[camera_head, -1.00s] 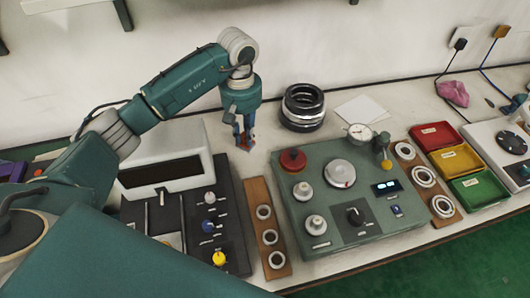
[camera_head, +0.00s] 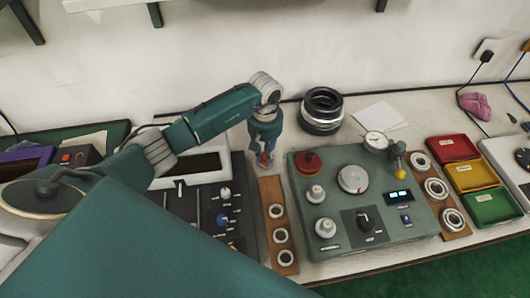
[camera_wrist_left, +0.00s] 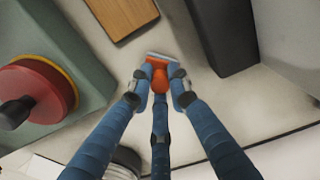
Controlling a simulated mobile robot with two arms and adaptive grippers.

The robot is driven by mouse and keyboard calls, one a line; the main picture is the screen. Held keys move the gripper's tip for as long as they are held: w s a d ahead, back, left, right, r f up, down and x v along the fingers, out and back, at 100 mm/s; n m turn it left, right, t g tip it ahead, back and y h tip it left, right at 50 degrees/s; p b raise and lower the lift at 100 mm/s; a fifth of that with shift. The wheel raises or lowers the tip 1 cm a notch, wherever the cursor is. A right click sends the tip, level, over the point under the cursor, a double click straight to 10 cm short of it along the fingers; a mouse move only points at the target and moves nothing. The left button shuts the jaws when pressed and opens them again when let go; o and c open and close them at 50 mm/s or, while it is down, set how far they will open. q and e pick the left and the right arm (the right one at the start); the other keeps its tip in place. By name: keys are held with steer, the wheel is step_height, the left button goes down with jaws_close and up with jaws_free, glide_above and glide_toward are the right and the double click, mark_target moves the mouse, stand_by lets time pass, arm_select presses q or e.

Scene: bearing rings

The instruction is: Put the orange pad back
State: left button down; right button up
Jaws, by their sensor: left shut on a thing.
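The orange pad (camera_wrist_left: 158,68) is a small orange piece with a pale flat edge in the left wrist view. My left gripper (camera_wrist_left: 157,78) is shut on it, with blue fingers around it. In the head view my left gripper (camera_head: 265,160) is just beyond the far end of the left wooden strip (camera_head: 271,203), between the grey-white device and the green panel. The pad is mostly hidden by the fingers there. I cannot tell whether it touches the table. My right gripper is not in view.
The green panel (camera_head: 333,188) with its red knob (camera_head: 308,162) stands close on the right. A dark control panel (camera_head: 196,203) lies left. Stacked black and silver rings (camera_head: 322,111) stand behind. Red, yellow and green trays (camera_head: 453,148) are farther right.

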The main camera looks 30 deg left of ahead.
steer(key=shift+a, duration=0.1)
arm_select(q)
steer(key=shift+f, duration=0.2)
steer(key=c, duration=1.6)
jaws_free()
steer(key=shift+c, duration=0.2)
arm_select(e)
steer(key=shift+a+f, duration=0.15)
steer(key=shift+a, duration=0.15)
arm_select(q)
steer(key=shift+r, duration=0.1)
